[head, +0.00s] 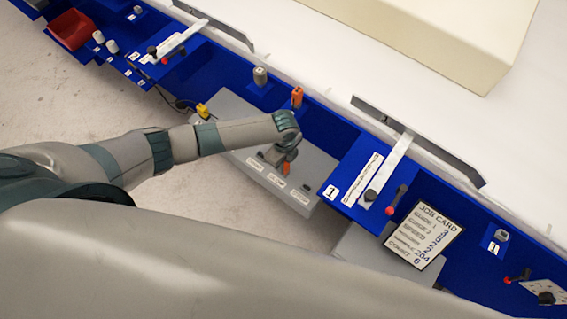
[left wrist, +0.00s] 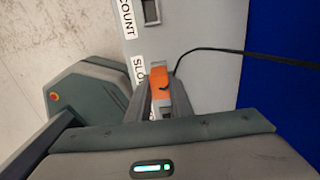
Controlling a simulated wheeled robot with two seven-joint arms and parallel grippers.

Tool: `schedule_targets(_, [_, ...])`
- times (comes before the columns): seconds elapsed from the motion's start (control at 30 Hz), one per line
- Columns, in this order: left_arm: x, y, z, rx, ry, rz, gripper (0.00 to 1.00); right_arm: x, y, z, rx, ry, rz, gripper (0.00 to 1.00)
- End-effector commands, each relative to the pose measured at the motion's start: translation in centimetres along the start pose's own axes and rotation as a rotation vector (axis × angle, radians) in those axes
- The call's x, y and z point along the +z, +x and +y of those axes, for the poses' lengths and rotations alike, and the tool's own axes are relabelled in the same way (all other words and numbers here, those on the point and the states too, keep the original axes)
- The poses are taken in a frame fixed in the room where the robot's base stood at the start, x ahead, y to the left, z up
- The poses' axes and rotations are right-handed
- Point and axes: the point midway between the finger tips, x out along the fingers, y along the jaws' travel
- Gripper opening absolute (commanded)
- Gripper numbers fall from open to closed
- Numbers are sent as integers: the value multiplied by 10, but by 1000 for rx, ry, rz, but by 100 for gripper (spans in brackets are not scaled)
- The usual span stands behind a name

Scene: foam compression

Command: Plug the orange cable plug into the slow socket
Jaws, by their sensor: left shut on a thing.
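My left gripper (head: 281,160) is over the grey panel box (head: 238,112) and is shut on the orange plug (head: 286,169). In the left wrist view the orange plug (left wrist: 160,84) sits between the two fingers (left wrist: 161,102), with a black cable (left wrist: 225,50) running from it to the right. The slow label (left wrist: 138,72) is right beside the plug, partly covered by a finger. The count label (left wrist: 127,18) is farther up, beside a dark socket (left wrist: 150,10). The slow socket is hidden by the plug and fingers, so I cannot tell whether the plug is in it.
A yellow plug (head: 203,110) is at the grey box's far left corner. An orange-topped part (head: 297,97) and a grey cylinder (head: 260,76) stand on the blue bench (head: 325,120) behind. A job card (head: 426,233) and red-tipped lever (head: 396,200) are to the right.

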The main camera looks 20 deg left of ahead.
Motion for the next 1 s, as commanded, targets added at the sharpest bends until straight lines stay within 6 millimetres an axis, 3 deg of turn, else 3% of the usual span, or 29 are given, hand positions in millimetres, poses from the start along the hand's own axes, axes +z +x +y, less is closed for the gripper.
schedule_targets(0.4, [0,8,0,0,0,0,0,0,5,-3,-3,1,1,31])
schedule_targets(0.43, [0,7,0,0,0,0,24,0,5,-3,-3,1,1,31])
schedule_targets(0.5, [0,7,0,0,0,0,41,-1,4,-4,-4,2,1,31])
schedule_targets(1.0, [0,7,0,0,0,0,41,-1,4,-5,-5,2,1,31])
